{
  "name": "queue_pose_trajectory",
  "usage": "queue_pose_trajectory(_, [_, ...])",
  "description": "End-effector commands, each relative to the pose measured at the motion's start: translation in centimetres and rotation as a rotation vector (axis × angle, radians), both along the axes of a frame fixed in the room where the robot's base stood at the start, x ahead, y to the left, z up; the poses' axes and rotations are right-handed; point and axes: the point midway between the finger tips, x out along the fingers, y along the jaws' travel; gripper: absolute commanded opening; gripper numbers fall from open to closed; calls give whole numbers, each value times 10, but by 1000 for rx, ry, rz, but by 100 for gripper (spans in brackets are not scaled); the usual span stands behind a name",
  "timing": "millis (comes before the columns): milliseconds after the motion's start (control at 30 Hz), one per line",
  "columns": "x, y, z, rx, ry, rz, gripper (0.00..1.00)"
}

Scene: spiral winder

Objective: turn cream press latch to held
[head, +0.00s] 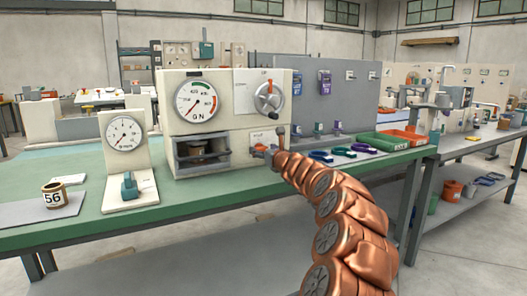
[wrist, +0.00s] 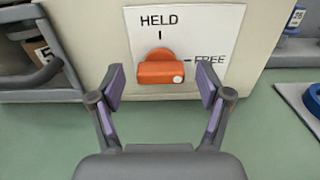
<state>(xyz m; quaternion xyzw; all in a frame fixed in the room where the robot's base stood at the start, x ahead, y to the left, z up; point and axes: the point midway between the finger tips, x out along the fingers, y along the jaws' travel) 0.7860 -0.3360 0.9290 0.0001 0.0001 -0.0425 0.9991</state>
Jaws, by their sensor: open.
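The cream press (head: 230,88) stands on the green bench with a round gauge and a handwheel on its front. Its orange latch (wrist: 160,69) sits on a white plate (wrist: 205,32) low on the front. In the wrist view the plate reads HELD at the top and FREE at the right. The latch bar lies level, with its white dot at the right end, on the FREE side. My gripper (wrist: 161,88) is open, its two purple-padded fingers spread left and right of the latch. I see no contact. In the head view my gripper (head: 279,141) is small at the press's lower right.
An open bay (head: 203,151) is left of the latch. Coloured rings (head: 320,156) and a green tray (head: 382,141) lie to the right. The bench front is clear.

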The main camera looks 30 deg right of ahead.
Motion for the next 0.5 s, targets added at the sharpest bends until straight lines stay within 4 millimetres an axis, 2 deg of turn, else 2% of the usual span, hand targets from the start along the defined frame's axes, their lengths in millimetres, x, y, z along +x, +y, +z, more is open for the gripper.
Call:
queue_pose_trajectory(167, [0,0,0,0,0,0,76])
queue_pose_trajectory(500, [0,0,0,0,0,0,41])
